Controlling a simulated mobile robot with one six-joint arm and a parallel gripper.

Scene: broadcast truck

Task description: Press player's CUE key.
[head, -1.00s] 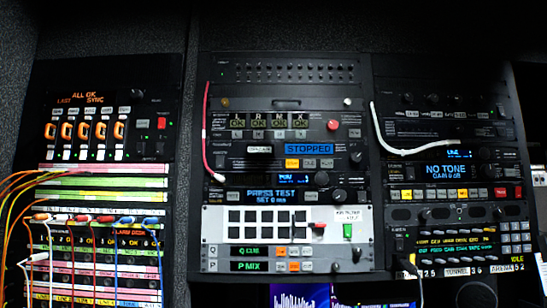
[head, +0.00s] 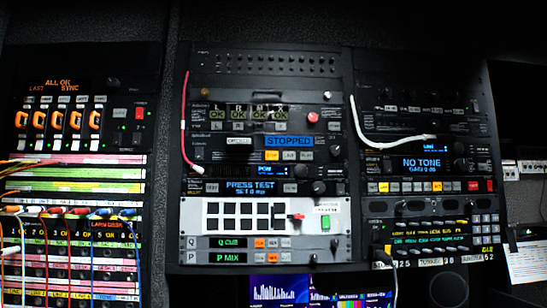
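The unit with the blue STOPPED display (head: 289,141) sits in the middle rack and looks like the player. A pale key (head: 239,141) sits left of the display. My gripper is not in view.
Below are a PRESS TEST display (head: 251,189) and a pale panel of black keys (head: 336,206). A red cable (head: 184,125) and a white cable (head: 362,132) hang near the middle rack's sides. A patch bay with coloured cables (head: 70,212) stands left.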

